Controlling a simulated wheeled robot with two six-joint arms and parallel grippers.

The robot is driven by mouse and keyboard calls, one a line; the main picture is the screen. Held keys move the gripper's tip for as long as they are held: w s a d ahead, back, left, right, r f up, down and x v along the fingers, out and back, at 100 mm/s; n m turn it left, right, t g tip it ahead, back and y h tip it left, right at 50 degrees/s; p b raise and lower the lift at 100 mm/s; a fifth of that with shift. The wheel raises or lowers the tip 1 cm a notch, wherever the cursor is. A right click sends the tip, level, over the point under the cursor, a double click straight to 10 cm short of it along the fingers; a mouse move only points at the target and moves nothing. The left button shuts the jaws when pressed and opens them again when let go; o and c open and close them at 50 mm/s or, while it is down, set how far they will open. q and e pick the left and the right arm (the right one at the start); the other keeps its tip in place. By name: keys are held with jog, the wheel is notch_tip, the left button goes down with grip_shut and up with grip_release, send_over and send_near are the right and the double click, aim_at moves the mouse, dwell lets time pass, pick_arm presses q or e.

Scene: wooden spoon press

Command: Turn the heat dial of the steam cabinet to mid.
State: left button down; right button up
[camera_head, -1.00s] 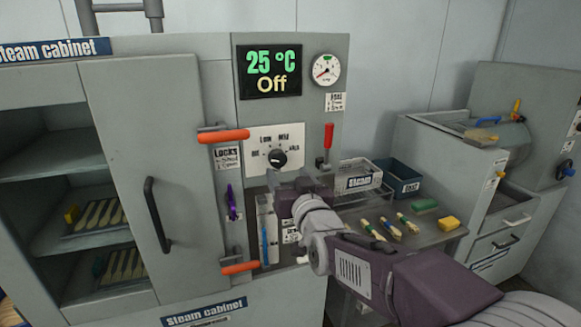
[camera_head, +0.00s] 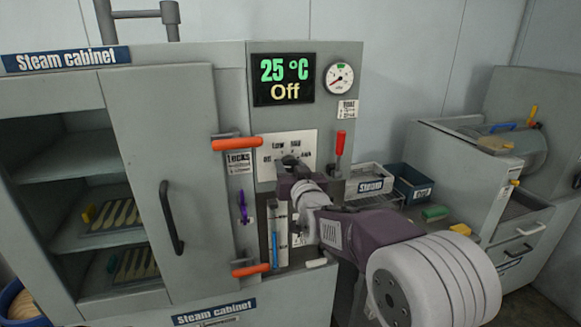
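The steam cabinet (camera_head: 290,235) stands in the middle and left, with a blue name sign. Its display (camera_head: 284,80) reads 25 °C and Off. The heat dial plate (camera_head: 270,148) is below the display, with the labels low, mid and high partly visible. The black dial knob (camera_head: 289,160) is mostly hidden behind my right gripper (camera_head: 291,168). That gripper is up at the dial, its fingers pointing at the knob; whether they touch or grip it is hidden by the wrist. My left gripper is not in view.
The cabinet door (camera_head: 165,190) stands ajar at left, showing shelves with trays of wooden spoons (camera_head: 113,216). Orange latch handles (camera_head: 237,144) and a red lever (camera_head: 340,143) flank the dial. A wire basket (camera_head: 369,180) and a blue bin (camera_head: 413,183) stand at right.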

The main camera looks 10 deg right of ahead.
jog(key=c, duration=0.6)
jog(key=shift+f+m+b, duration=0.2)
jog(key=shift+m+b, duration=0.6)
jog(key=m+b, duration=1)
jog(key=shift+d+f, duration=0.1)
jog(key=m+b, duration=0.2)
jog(key=m, duration=0.1)
jog(key=shift+m+y, duration=0.3)
jog(key=shift+m, duration=0.1)
jog(key=shift+r+m+b, duration=0.2)
jog(key=shift+m+b, duration=0.1)
jog(key=shift+m, duration=1.6)
